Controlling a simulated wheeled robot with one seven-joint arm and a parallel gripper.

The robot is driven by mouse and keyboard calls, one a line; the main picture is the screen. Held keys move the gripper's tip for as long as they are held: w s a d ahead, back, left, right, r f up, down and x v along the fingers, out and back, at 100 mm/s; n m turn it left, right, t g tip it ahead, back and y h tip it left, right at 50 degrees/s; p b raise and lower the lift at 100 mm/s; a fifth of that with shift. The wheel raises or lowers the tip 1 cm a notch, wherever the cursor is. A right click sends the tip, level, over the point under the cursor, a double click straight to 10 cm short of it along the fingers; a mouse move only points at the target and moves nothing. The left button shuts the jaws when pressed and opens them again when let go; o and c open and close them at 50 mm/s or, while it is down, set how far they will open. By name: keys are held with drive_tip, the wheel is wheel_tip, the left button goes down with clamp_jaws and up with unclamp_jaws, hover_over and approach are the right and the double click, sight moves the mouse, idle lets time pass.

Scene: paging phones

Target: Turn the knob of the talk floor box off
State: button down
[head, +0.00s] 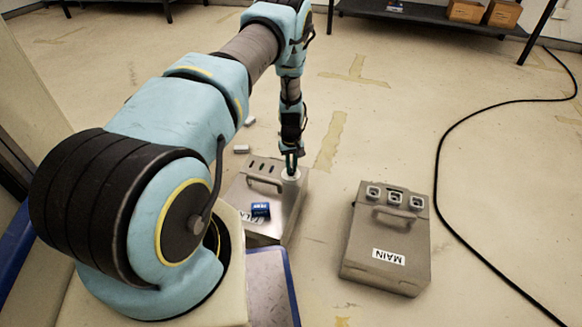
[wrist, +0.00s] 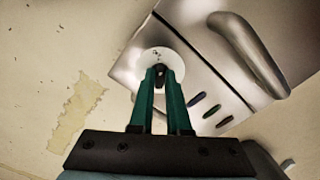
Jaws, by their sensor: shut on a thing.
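The talk floor box (head: 287,217) is a grey metal box on the floor in front of my arm. Its label is partly hidden, with only a few letters showing. A pale round dial (head: 291,175) with a knob is at its far right corner. In the wrist view the knob (wrist: 160,69) is small and dark at the middle of the white disc. My gripper (wrist: 161,72) points down at the disc, its green fingers close together around the knob. The knob's turn position is hard to read. The gripper also shows in the head view (head: 291,165).
A small blue box (head: 261,210) lies on the talk box, near its handle (head: 265,182). A second grey box labelled MAIN (head: 385,245) stands to the right, with several sockets. A black cable (head: 438,175) curves over the floor at right. Floor between the boxes is clear.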

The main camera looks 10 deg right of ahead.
sight(292, 171)
drive_tip(key=shift+n, duration=1)
drive_tip(key=c, duration=0.9)
unclamp_jaws()
drive_tip(key=shift+r+p, duration=1.35)
drive_tip(key=shift+r, duration=4.05)
